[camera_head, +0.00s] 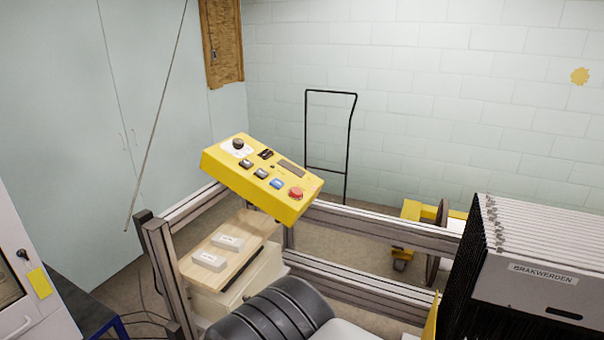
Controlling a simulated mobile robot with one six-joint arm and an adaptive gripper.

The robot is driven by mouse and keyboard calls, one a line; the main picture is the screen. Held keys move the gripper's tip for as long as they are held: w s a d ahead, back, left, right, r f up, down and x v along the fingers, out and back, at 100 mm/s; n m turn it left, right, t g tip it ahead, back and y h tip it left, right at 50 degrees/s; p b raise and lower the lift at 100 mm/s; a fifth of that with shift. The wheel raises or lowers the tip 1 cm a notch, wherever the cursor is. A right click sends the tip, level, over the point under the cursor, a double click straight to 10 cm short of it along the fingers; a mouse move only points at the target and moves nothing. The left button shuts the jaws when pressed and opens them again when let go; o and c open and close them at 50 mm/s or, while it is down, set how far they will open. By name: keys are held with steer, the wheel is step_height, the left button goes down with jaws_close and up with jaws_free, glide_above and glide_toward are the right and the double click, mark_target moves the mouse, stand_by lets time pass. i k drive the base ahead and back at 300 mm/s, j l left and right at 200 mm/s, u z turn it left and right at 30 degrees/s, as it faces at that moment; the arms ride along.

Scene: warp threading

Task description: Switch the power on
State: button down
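A yellow control box (259,187) sits tilted on the metal frame left of centre. A black rotary knob (238,144) stands on a white plate at its upper left corner. Several small buttons run along its top face, among them a blue one (277,183) and a red round one (296,193). The knob's setting is too small to read. My gripper is not in view, and nothing touches the box.
Metal frame rails (378,237) run below and beside the box. A wooden board (231,247) with two white blocks lies beneath it. A black ribbed object (272,311) fills the bottom middle. A large unit marked BRAKWERDEN (540,265) stands at right. The space above the box is clear.

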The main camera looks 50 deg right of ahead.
mark_target(266, 154)
steer(key=z, duration=1.05)
